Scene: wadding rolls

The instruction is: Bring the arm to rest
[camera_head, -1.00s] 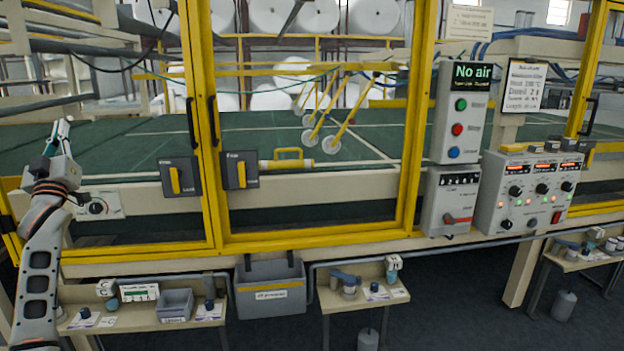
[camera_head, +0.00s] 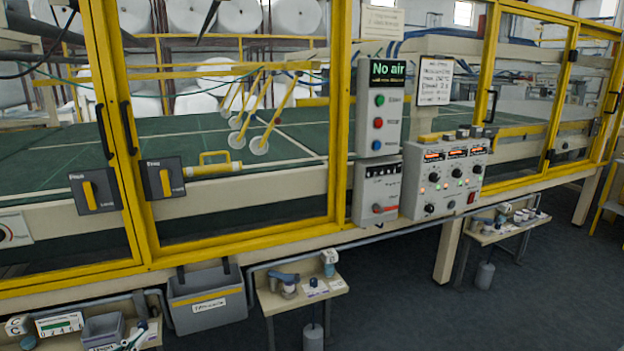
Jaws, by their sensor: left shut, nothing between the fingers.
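My right gripper is not in view.
A yellow-framed guard (camera_head: 340,120) encloses the green conveyor bed (camera_head: 180,125). A "No air" panel (camera_head: 386,110) and a control box (camera_head: 445,180) stick out in front. A grey bin (camera_head: 206,300) hangs below, beside a small shelf (camera_head: 300,297). Dark floor (camera_head: 540,290) is open at right.

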